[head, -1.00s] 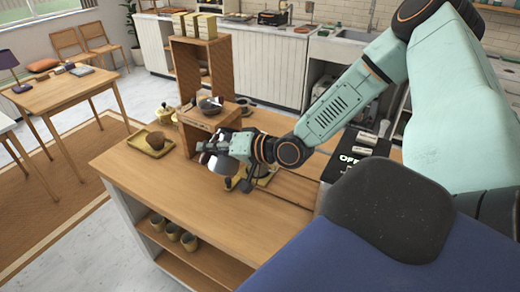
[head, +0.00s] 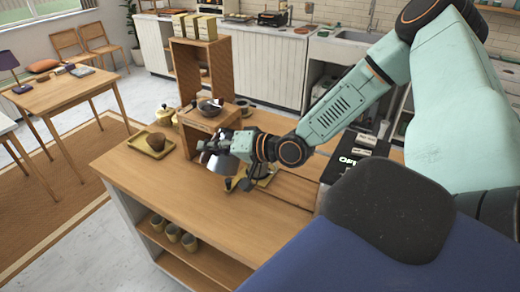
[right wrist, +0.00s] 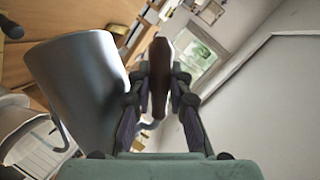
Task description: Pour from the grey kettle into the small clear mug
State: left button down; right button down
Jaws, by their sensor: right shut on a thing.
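My right gripper (head: 222,146) is above the middle of the wooden counter. In the right wrist view its fingers (right wrist: 160,95) are shut on the brown handle (right wrist: 159,75) of the grey kettle. The kettle's smooth grey body (right wrist: 82,88) fills the left of that view. In the head view the kettle (head: 221,164) hangs just below the gripper, partly hidden by it. It looks tilted, but how far I cannot tell. I cannot pick out the small clear mug for sure; a pale, clear-looking shape (right wrist: 32,138) shows beside the kettle in the wrist view. My left gripper is not in view.
A wooden shelf unit (head: 186,72) stands behind the gripper, with a dark bowl (head: 210,106) on its lower part. A yellow tray (head: 135,141) with a brown object lies left. The counter's front left (head: 170,188) is clear.

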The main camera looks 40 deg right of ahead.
jog(key=shift+w+r, duration=0.1)
jog(key=shift+r, duration=0.2)
jog(key=shift+d+r+m+p, duration=0.25)
jog(key=shift+r+m+p, duration=0.05)
jog(key=shift+r+p, duration=0.2)
jog(key=shift+f, duration=0.1)
dwell(0.4)
dwell(1.4)
jog(key=shift+a+f+n+b, duration=0.2)
jog(key=shift+f+b, duration=0.2)
jog(key=shift+f, duration=0.15)
jog(key=shift+a+f+n+b, duration=0.2)
jog(key=shift+f+b, duration=0.2)
jog(key=shift+f, duration=0.1)
jog(key=shift+r, duration=0.1)
